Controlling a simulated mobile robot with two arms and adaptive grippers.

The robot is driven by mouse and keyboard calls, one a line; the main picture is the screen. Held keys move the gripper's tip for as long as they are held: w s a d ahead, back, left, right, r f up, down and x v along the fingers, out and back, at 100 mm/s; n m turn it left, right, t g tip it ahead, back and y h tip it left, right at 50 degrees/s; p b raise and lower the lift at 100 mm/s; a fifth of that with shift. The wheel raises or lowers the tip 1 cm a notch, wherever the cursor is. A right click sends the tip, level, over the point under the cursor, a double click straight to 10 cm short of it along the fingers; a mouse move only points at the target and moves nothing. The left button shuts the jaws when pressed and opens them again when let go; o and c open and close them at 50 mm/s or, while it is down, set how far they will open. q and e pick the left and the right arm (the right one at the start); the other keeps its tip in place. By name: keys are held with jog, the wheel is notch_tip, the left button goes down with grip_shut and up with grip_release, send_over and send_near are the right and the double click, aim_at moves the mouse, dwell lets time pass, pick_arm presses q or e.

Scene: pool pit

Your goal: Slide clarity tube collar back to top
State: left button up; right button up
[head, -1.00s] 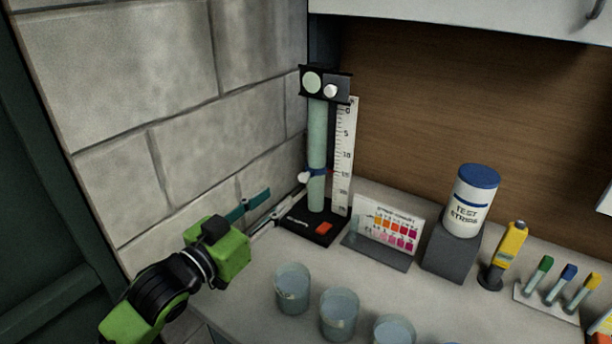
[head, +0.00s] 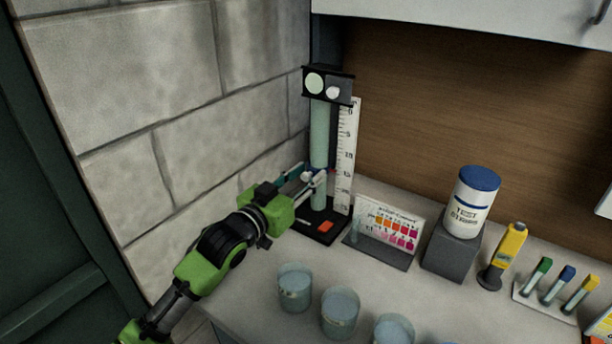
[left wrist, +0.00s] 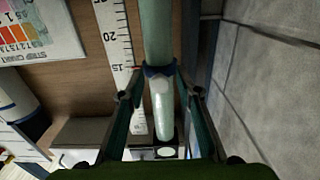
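The clarity tube (head: 319,135) is a pale green upright cylinder on a black base (head: 318,222), with a black head block (head: 328,84) at its top. Its dark blue collar sits around the lower part of the tube and shows best in the left wrist view (left wrist: 159,70), near the 15 mark. My left gripper (head: 312,174) is at collar height, fingers on either side of the tube. In the left wrist view its fingers (left wrist: 158,82) are apart and straddle the collar; I see no clear grip on it. My right gripper is not in view.
A white ruler scale (head: 346,155) stands right beside the tube. A colour chart (head: 388,232), a test strips bottle (head: 472,200) and a yellow device (head: 507,252) stand to the right. Several beakers, one here (head: 295,287), are in front. A block wall (head: 190,110) is close on the left.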

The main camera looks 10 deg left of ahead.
aim_at(315, 105)
pick_arm(q)
grip_shut()
jog(key=shift+r, duration=0.1)
notch_tip(315, 105, up, 14)
jog(key=p, duration=1.3)
jog(key=shift+r, duration=0.25)
jog(key=shift+r+p, duration=0.45)
jog(key=shift+p, duration=0.1)
jog(key=shift+r, duration=0.15)
grip_release()
